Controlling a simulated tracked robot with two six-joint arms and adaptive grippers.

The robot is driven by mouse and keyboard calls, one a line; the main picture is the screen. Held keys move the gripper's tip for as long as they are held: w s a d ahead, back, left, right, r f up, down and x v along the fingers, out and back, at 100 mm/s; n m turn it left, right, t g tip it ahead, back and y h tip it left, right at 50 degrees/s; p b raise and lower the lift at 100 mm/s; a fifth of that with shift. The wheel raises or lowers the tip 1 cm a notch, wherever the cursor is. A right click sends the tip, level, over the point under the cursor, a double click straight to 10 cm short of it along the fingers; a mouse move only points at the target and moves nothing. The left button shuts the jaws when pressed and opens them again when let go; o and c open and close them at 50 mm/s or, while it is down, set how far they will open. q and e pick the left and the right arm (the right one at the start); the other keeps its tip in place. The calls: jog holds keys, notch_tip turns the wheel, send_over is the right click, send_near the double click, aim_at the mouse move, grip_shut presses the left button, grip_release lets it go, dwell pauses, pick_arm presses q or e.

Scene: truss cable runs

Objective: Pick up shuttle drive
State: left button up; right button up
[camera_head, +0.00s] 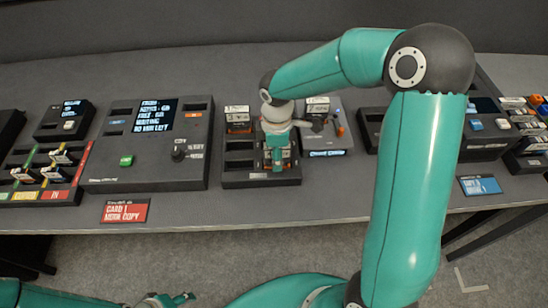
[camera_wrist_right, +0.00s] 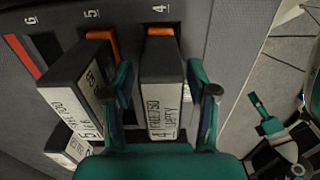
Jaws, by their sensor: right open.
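In the right wrist view a dark drive (camera_wrist_right: 162,75) with a white label stands in the slot marked 4. The label is only partly readable. My right gripper (camera_wrist_right: 160,100) is open, with one finger on each side of this drive. In the head view my right gripper (camera_head: 277,158) points down over the slotted rack (camera_head: 238,181) and hides part of it. I cannot tell which drive is the shuttle drive by name. My left gripper (camera_head: 168,300) is low at the bottom edge, away from the table, and its jaws are unclear.
A second drive (camera_wrist_right: 75,85) stands close left of the gripped-around one, in slot 5. A console with a screen (camera_head: 145,140) is left of the rack. Another unit (camera_head: 327,130) stands close on its right. A red card sign (camera_head: 125,211) lies at the front edge.

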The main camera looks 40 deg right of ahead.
grip_shut()
dwell(0.3)
jog(key=shift+r, duration=0.1)
